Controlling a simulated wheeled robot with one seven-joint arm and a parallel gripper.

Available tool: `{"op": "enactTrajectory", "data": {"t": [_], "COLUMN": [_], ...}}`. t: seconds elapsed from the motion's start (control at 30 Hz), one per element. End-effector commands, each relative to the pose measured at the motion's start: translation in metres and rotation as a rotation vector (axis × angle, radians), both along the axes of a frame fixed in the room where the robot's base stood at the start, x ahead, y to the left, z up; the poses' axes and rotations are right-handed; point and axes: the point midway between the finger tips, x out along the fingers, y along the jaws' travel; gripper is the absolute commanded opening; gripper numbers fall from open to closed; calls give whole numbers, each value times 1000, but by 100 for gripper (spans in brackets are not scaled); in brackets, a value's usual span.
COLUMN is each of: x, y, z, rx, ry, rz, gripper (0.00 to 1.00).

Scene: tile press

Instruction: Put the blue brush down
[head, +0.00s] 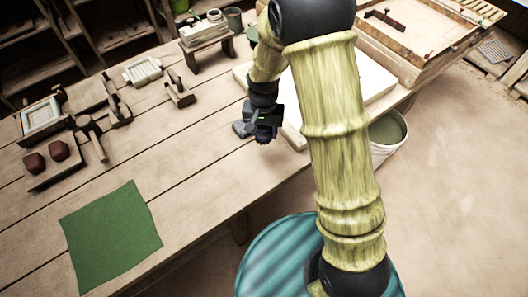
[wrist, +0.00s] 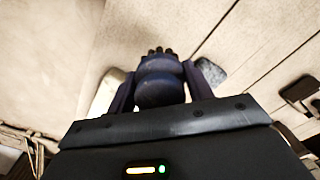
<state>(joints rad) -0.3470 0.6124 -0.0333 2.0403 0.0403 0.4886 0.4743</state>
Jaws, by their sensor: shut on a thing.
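My gripper (head: 264,118) is over the right part of the wooden table, near its front edge. In the wrist view its two fingers (wrist: 160,88) are closed on a dark blue rounded thing, the blue brush (wrist: 160,90), with dark tips at its far end. In the head view the brush is small and dark against the gripper, so its shape is hard to make out. I cannot tell whether its lower end touches the table.
A grey lump (head: 241,127) lies just left of the gripper, and a pale slab (head: 372,82) is to its right. A green cloth (head: 110,236) lies front left. A bucket (head: 385,137) stands beyond the table edge. The middle of the tabletop is clear.

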Motion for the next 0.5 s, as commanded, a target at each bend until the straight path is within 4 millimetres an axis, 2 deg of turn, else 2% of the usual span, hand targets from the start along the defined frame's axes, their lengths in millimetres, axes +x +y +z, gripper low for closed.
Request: {"op": "enactTrajectory", "data": {"t": [0.2, 0.3, 0.5], "x": [-1, 0, 1], "y": [-3, -4, -3], "z": [-40, -53, -57], "rx": [-2, -1, 0], "ry": [6, 4, 1], "rz": [-5, -7, -5], "gripper": [30, 30, 30]}}
